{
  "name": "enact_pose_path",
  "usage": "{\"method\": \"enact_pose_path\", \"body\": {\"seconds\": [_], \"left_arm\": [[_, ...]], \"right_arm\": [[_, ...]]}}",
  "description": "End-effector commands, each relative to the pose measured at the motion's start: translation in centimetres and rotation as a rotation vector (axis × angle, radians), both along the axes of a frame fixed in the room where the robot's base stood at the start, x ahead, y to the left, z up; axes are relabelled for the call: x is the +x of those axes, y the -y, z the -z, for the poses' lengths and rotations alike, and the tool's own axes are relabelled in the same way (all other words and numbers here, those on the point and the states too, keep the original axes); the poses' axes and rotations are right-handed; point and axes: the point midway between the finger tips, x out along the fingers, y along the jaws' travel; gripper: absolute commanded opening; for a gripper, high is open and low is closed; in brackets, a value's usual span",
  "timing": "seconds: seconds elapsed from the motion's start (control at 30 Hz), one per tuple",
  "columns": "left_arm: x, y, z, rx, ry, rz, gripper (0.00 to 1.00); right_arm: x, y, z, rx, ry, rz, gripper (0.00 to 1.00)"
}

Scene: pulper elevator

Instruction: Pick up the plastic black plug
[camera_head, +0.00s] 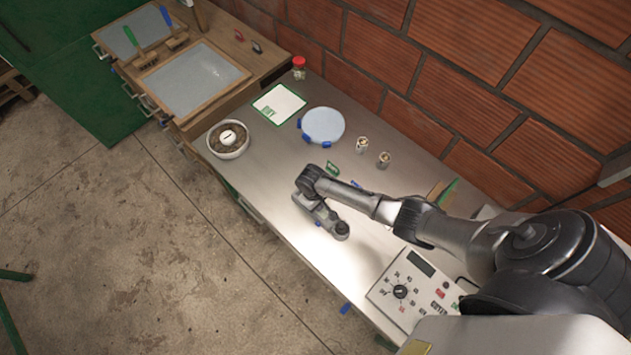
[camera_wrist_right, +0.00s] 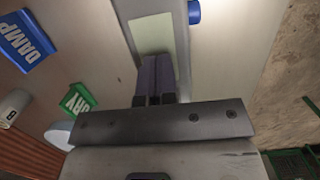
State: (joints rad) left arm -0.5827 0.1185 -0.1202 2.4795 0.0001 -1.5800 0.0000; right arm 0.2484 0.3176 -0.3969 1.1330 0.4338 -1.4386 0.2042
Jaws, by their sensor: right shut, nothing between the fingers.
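I cannot make out the black plug for sure in either view. A small dark item (camera_head: 461,281) lies behind the white control box at the right, too small to identify. My right gripper (camera_wrist_right: 155,78) is shut with nothing between its fingers. In the head view, its wrist hangs over the middle of the metal table (camera_head: 270,185), and its fingertips are hidden. In the wrist view, a pale rectangular patch (camera_wrist_right: 151,33) shows just beyond the fingertips. My left gripper is in neither view.
The control box (camera_head: 412,290) with a dial stands near the table's front edge. A bowl (camera_head: 228,139), a white card (camera_head: 279,104), a round pale lid (camera_head: 323,125) and two small cylinders (camera_head: 361,144) stand farther back. Blue DAMP (camera_wrist_right: 27,41) and green DRY (camera_wrist_right: 77,100) tags lie nearby. A brick wall bounds the back.

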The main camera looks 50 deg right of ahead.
Motion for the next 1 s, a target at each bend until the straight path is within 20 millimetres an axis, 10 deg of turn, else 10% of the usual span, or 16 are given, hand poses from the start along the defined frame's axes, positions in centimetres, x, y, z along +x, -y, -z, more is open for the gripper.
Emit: {"method": "enact_pose_path", "body": {"seconds": [0.73, 1.0], "left_arm": [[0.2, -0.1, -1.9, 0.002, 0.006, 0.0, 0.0], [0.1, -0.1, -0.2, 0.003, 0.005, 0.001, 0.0]], "right_arm": [[-0.6, -0.2, -0.6, 0.003, -0.01, 0.004, 0.0], [2.7, 0.3, -0.4, -0.001, 0.002, 0.007, 0.0]]}}
